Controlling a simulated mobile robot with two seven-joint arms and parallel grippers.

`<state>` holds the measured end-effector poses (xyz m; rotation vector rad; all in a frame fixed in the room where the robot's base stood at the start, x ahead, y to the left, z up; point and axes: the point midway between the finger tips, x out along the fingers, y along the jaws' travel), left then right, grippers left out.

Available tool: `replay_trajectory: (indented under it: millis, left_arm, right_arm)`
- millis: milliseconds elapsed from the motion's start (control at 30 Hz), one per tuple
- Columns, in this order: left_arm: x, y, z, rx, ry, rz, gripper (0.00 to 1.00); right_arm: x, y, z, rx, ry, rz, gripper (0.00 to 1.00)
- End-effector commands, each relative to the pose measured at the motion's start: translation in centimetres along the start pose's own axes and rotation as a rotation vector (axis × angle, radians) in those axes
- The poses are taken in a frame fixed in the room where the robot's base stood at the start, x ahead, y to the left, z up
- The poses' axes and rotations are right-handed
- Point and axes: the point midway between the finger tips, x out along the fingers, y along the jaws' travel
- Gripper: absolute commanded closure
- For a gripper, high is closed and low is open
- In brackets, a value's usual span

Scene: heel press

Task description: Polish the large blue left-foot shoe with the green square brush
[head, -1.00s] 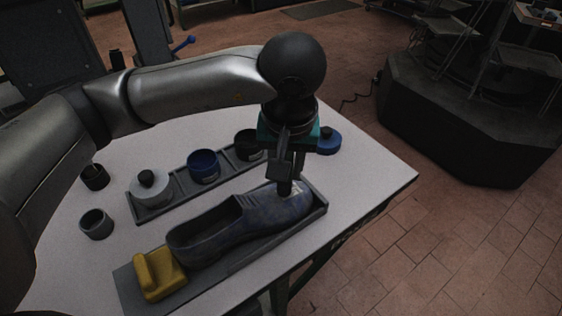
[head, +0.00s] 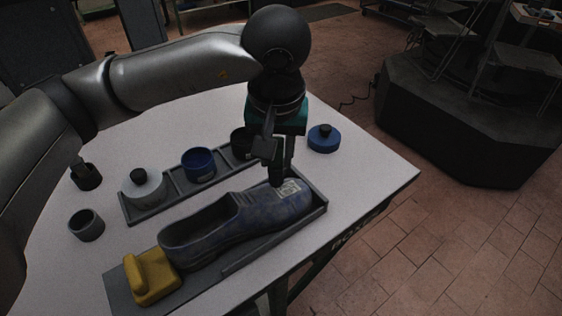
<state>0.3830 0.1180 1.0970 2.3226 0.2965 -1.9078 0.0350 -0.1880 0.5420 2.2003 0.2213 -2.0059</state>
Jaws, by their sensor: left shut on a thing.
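The dark blue shoe (head: 222,228) lies in a grey tray (head: 322,206), toe to the right, with its dark opening facing up. A small pale marked patch (head: 289,187) shows on its toe. My left gripper (head: 277,180) comes down over the toe. It is shut on a small dark thing, mostly hidden by the fingers, at or just above the shoe's upper; I cannot tell whether it touches. I cannot make out a green square brush; the teal block shows higher up, at the wrist. My right gripper is not in view.
A yellow block with a raised grip (head: 150,277) sits at the tray's left end. Behind, a rack (head: 172,191) holds a white lidded jar (head: 143,188), an open blue pot (head: 198,164) and a black pot. A blue lid (head: 324,138) and grey cup (head: 87,225) stand on the table.

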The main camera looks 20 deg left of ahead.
Motion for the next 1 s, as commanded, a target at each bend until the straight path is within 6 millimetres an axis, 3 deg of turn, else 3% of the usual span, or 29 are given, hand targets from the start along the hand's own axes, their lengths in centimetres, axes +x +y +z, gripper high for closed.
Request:
replay_trajectory:
  millis: [633,1000]
  left_arm:
    - [-0.7,1.9,2.3,0.002,0.0,-0.001,1.0]
    - [-0.3,1.1,1.4,-0.002,0.0,-0.002,1.0]
  right_arm:
    - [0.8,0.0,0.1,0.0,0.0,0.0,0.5]
    - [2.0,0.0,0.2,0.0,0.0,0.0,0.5]
